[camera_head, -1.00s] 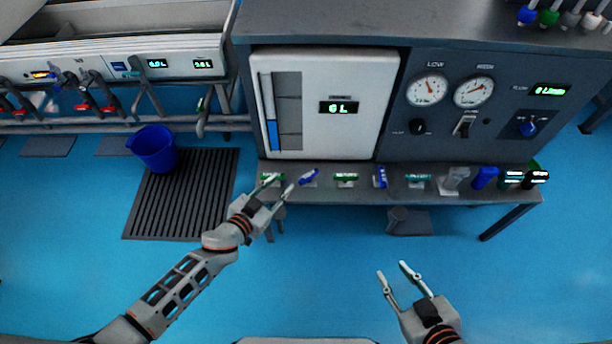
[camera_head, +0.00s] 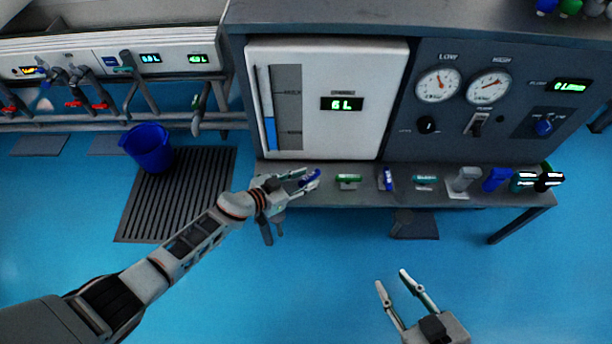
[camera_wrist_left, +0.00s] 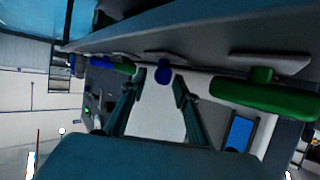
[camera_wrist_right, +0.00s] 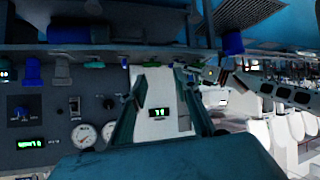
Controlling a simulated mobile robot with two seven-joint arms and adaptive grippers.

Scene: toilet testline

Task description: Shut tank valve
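A white tank panel (camera_head: 345,130) with a blue level bar reads 6 L. Below it, a row of small valves lies along a grey ledge (camera_head: 455,196); no readable label shows which one is the tank valve. My left gripper (camera_head: 306,179) is at the blue-handled valve (camera_head: 311,177), left of a green-handled valve (camera_head: 349,179). In the left wrist view, the blue handle (camera_wrist_left: 163,75) shows between the open fingertips, and I cannot tell if they touch it. A green handle (camera_wrist_left: 265,95) is to the right. My right gripper (camera_head: 393,278) is open and empty over the floor.
More valves, including a blue one (camera_head: 388,178) and a teal one (camera_head: 425,181), follow to the right. Gauges (camera_head: 437,85) and switches are on the dark panel. A blue bucket (camera_head: 150,147) stands by a dark floor grate (camera_head: 190,215). The floor ahead is clear.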

